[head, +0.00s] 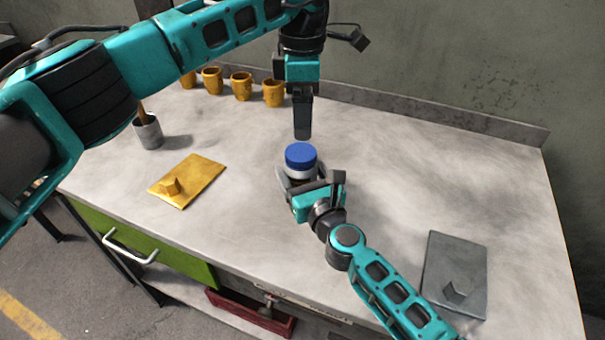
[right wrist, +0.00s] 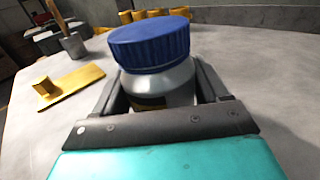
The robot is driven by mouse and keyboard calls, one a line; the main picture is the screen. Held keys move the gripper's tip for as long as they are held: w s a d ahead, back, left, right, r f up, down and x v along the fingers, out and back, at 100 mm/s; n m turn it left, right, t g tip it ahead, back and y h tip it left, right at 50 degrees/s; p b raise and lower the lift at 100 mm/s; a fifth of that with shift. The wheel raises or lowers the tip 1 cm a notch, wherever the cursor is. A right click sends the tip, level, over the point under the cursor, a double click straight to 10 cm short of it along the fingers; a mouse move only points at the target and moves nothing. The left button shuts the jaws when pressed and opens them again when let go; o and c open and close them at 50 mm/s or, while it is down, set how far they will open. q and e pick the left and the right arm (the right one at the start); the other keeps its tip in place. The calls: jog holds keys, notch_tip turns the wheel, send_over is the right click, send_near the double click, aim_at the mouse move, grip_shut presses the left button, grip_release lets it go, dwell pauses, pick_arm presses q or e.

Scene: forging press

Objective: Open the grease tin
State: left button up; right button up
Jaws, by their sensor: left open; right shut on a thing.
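The grease tin, with a ribbed blue lid (head: 300,155) and a pale grey body (head: 299,172), stands upright on the grey worktop. The lid sits on the tin in both views, and the lid (right wrist: 150,42) and body (right wrist: 165,83) show close up in the right wrist view. My right gripper (head: 298,182) is shut on the body from the near side, one finger on each side, below the lid. My left gripper (head: 303,133) points straight down just above the lid, apart from it. It is open and empty; its fingers overlap in this view.
A yellow plate with a block handle (head: 190,182) lies at left; a similar grey plate (head: 455,270) lies at right. A grey cup (head: 149,132) holding a handled tool and several yellow cups (head: 241,87) stand behind.

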aim_at(301, 152)
pick_arm(q)
jog(key=m, duration=1.1)
jog(key=shift+a, duration=0.1)
jog(key=m, duration=1.1)
jog(key=shift+s, duration=0.1)
jog(key=shift+m, duration=0.3)
jog(key=shift+f, duration=4)
jog(key=shift+c, duration=0.2)
